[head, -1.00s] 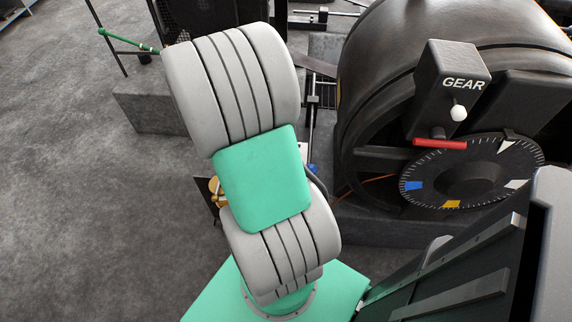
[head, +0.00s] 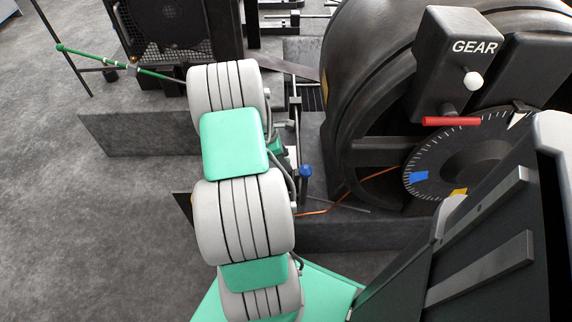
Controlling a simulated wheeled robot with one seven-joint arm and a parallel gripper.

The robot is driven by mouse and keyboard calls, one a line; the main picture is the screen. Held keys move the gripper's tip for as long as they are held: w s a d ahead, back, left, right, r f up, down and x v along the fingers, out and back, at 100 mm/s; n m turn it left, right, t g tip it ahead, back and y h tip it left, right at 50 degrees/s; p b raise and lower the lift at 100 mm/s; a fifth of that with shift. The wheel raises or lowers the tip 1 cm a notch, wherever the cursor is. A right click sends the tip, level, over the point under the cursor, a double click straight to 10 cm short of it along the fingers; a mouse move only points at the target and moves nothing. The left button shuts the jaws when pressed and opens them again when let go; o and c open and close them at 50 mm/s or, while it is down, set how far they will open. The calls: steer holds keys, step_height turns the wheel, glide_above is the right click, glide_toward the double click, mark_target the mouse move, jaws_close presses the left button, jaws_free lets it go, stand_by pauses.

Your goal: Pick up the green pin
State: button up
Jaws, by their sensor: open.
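I cannot make out a thing that is surely the green pin. A thin green rod (head: 95,60) with a knobbed end slants across the upper left, its right end running behind my arm. I cannot tell whether it is the pin. My arm, in white and green segments, reaches up the middle of the head view. My gripper is hidden behind the arm, so its distance to any green thing does not show.
A large dark wheel housing (head: 335,100) stands at the right, with a GEAR box (head: 455,65), a white-knobbed lever (head: 473,80), a red bar (head: 451,121) and a marked dial (head: 465,155). A blue knob (head: 306,171) stands beside my arm. Grey floor (head: 90,220) is open at the left.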

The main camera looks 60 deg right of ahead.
steer(key=shift+c, duration=0.4)
jaws_close()
stand_by(0.9)
